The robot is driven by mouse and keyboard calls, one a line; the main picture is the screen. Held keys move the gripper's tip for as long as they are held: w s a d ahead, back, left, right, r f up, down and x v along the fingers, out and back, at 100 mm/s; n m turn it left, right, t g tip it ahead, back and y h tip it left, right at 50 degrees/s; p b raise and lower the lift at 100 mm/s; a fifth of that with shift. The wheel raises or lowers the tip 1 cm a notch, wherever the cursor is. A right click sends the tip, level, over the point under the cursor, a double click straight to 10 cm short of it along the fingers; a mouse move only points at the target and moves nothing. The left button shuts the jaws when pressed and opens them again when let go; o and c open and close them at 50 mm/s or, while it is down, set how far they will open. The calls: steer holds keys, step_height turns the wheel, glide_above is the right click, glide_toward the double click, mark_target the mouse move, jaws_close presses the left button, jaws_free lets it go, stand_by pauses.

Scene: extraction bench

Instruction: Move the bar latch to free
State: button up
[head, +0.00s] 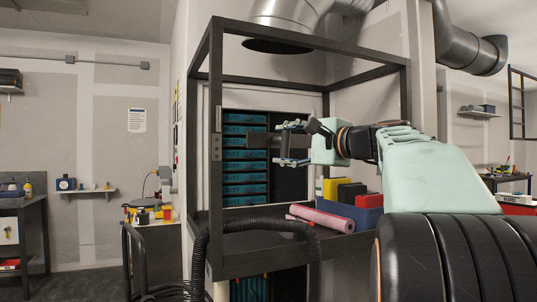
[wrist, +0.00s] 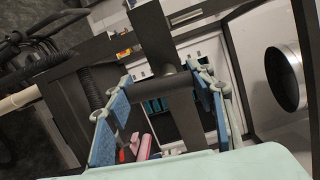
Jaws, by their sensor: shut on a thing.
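The bar latch (head: 260,141) is a dark flat bar at the open front of the black-framed bench. In the wrist view its dark plate (wrist: 150,35) runs up from a thick round grip (wrist: 167,98). My gripper (head: 288,144) reaches in from the right and meets the right end of the bar in the head view. In the wrist view the blue-padded fingers of my gripper (wrist: 161,75) stand on both sides of the round grip and are shut on it. The contact faces are partly hidden.
A black frame (head: 217,90) surrounds the bench. Behind the bar is a rack of blue drawers (head: 244,165). A blue bin (head: 352,211) and a pink roll (head: 322,218) lie below my gripper. A black hose (head: 201,255) loops in front; a silver duct (head: 280,18) hangs above.

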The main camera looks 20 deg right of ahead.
steer(key=shift+f+n+b, duration=0.1)
steer(key=shift+n+b, duration=0.25)
steer(key=shift+n, duration=0.15)
steer(key=o, duration=1.2)
steer(key=shift+c, duration=0.2)
steer(key=v, duration=1.2)
